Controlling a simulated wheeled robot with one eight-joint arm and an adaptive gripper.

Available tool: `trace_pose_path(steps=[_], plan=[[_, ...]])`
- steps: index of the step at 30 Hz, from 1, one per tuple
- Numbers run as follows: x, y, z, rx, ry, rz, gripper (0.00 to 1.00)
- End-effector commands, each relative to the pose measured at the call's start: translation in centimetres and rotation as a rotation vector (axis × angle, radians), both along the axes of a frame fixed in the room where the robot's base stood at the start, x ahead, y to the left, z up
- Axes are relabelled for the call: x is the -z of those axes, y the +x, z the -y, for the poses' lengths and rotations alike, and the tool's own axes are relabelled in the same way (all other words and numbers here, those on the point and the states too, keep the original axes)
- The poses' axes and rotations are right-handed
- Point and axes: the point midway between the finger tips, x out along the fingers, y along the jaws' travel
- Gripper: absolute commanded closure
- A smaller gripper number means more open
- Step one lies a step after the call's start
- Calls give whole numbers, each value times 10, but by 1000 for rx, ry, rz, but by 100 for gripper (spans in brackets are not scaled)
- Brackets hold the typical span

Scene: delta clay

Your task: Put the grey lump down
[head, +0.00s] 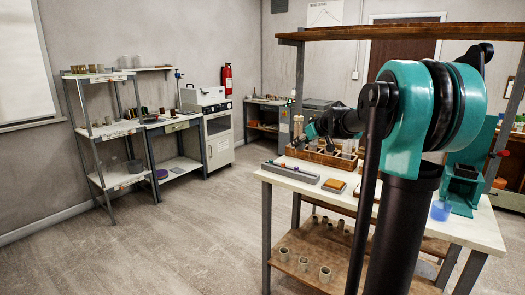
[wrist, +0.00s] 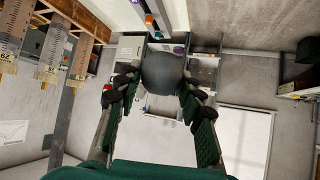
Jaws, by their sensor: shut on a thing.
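The grey lump (wrist: 162,73) is round and dark, in the upper middle of the wrist view. My gripper (wrist: 160,84) is shut on it, with one dark finger pad on each side. The lump is held up in the air, and nothing is seen touching it except the fingers. In the head view my gripper (head: 311,130) is small and partly hidden behind my arm, above the back left of the white-topped workbench (head: 465,226). I cannot make out the lump there.
A wooden rack (head: 325,156) stands on the bench close to my gripper. A grey tray (head: 291,173), an orange-topped block (head: 334,185), a blue cup (head: 441,211) and a green press (head: 463,184) are also there. The floor to the left is clear.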

Motion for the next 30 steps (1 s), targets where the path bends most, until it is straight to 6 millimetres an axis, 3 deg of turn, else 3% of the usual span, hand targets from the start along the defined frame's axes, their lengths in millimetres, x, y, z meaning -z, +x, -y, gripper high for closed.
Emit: trace_pose_path(steps=[13,30], plan=[[63,-32,8,122,0,0,98],[218,-107,29,429,0,1,98]])
